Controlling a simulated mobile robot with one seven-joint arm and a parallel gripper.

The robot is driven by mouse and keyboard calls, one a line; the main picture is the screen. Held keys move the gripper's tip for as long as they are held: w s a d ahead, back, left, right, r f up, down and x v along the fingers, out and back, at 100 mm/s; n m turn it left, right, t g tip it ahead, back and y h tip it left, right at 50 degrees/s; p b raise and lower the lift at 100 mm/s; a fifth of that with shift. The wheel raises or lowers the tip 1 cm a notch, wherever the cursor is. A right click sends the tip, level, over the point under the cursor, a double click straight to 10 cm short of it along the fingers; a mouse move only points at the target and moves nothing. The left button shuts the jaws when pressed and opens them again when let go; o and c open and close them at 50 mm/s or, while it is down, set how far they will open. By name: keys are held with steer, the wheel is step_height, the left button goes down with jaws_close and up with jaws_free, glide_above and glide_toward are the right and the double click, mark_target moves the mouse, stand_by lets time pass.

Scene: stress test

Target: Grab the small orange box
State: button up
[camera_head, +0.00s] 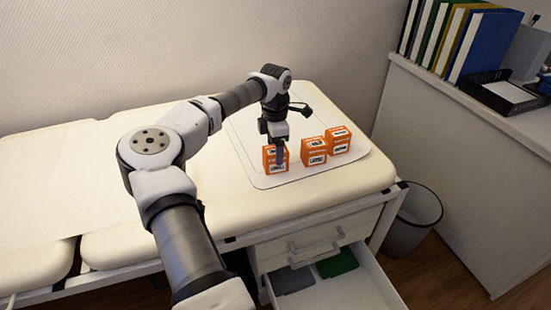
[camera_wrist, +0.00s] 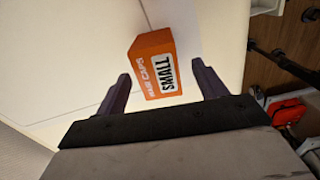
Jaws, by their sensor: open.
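Three orange boxes stand in a row on the white mat (camera_head: 265,182) at the end of the padded bench. The left box (camera_head: 269,161) is at my gripper (camera_head: 280,150), which points down at it and partly covers it. In the wrist view this box, an orange box marked "SMALL" (camera_wrist: 152,58), lies between and slightly beyond the two dark fingertips of my open gripper (camera_wrist: 163,88). Gaps show on both sides of it. The middle orange box (camera_head: 314,150) and the right orange box (camera_head: 338,139) stand close together to the right; their labels are too small to read.
An open drawer (camera_head: 365,288) below the bench holds a green item (camera_head: 338,262) and a grey item (camera_head: 294,279). A waste bin (camera_head: 412,222) stands on the floor at right. A cabinet (camera_head: 450,150) carries binders and a black tray (camera_head: 503,92). The bench is clear to the left.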

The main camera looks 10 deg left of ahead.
step_height(320, 180, down, 5)
steer(key=shift+w+r+p, duration=0.1)
steer(key=shift+p, duration=0.3)
steer(key=c, duration=1.1)
steer(key=shift+o, duration=0.2)
steer(key=shift+r, duration=0.1)
